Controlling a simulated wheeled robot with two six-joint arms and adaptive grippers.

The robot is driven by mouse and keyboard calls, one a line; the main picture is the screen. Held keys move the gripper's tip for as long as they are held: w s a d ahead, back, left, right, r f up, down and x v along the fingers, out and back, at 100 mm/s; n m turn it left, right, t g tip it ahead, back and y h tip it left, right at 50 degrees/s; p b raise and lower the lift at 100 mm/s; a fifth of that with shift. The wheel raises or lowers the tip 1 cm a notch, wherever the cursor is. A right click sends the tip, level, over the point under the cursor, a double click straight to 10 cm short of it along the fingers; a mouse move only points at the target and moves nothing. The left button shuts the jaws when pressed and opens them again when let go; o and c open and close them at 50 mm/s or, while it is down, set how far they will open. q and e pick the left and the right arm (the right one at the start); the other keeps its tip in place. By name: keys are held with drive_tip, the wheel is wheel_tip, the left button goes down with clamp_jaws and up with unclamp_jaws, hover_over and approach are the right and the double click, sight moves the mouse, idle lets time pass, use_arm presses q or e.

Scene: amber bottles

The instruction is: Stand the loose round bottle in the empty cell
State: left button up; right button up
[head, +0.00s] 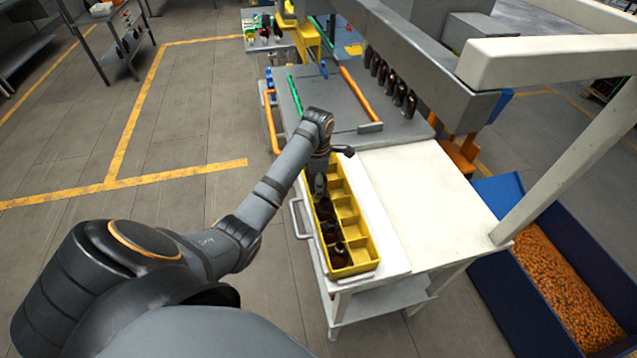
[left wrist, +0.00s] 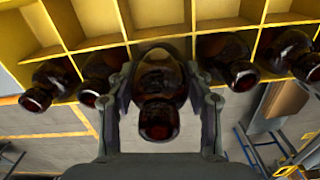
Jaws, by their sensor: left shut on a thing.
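My left gripper (head: 319,186) is over the far part of the yellow divided crate (head: 357,270) on the white cart. In the left wrist view its two fingers (left wrist: 160,105) are shut on a dark amber round bottle (left wrist: 158,85), one on each side. The held bottle is at the crate's row of cells; I cannot tell how deep it sits in its cell. Other amber bottles stand in the same row, at left (left wrist: 50,82) and right (left wrist: 228,58) of it. In the head view, a bottle (head: 339,256) stands in the nearest cell. My right gripper is out of view.
The white cart top (head: 425,190) right of the crate is clear. Behind it is a grey machine bed (head: 320,105) with an orange rail (head: 361,95) and a row of dark bottles (head: 385,75). A blue bin (head: 500,270) of orange pieces is at right.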

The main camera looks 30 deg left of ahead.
use_arm(q)
drive_tip(key=shift+d+r, duration=0.15)
drive_tip(key=shift+d, duration=0.2)
drive_tip(key=o, duration=1.4)
drive_tip(key=shift+a, duration=0.15)
drive_tip(key=shift+c, duration=0.2)
drive_tip(key=shift+o, duration=0.2)
